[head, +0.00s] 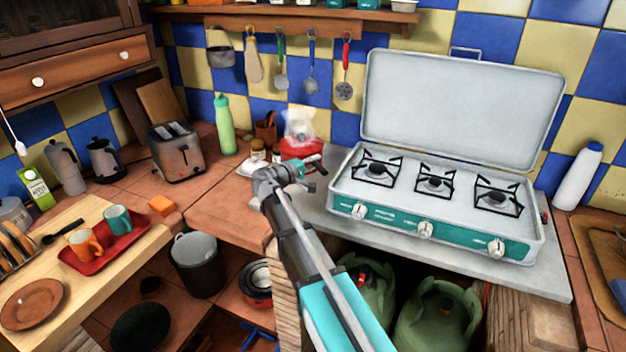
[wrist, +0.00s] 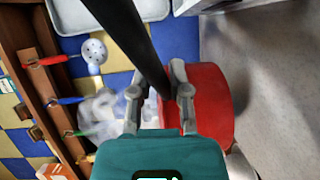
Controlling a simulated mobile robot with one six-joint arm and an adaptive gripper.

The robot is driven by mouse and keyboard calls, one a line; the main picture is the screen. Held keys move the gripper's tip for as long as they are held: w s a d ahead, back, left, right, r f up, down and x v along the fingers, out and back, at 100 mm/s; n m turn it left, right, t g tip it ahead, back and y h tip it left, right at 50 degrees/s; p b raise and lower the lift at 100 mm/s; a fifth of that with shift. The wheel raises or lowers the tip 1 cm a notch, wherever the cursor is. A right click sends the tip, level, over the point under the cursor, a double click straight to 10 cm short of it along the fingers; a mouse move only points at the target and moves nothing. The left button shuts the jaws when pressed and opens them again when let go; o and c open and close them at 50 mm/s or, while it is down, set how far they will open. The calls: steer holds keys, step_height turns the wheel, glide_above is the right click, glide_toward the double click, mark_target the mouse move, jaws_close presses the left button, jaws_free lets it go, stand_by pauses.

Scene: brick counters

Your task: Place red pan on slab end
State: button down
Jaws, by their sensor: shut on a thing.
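The red pan (head: 296,148) is in the head view, left of the stove and partly hidden behind my gripper (head: 302,172). In the wrist view the red pan (wrist: 212,102) is right of the fingers, and its black handle (wrist: 138,38) runs between them. My gripper (wrist: 158,94) is shut on the handle. The grey slab (head: 322,222) lies under the stove. Its left end is near the pan and partly hidden by my arm. I cannot tell whether the pan touches the slab.
The stove (head: 430,240) stands on the slab with its lid up. Utensils (head: 312,75) hang on the wall. Bare tile counter (head: 225,210) lies left of the slab.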

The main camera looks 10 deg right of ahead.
steer(key=shift+w+f, duration=0.45)
steer(key=shift+b, duration=0.35)
steer(key=shift+w+f+b, duration=0.35)
steer(key=shift+f+b, duration=0.1)
steer(key=shift+f, duration=0.05)
step_height(320, 180, down, 3)
steer(key=b, duration=0.3)
steer(key=c, duration=0.6)
jaws_free()
steer(key=shift+a, duration=0.1)
steer(key=v, duration=1.1)
steer(key=shift+s+a+r+p, duration=0.15)
steer(key=shift+s+a+p, duration=0.05)
steer(key=shift+a+p, duration=0.2)
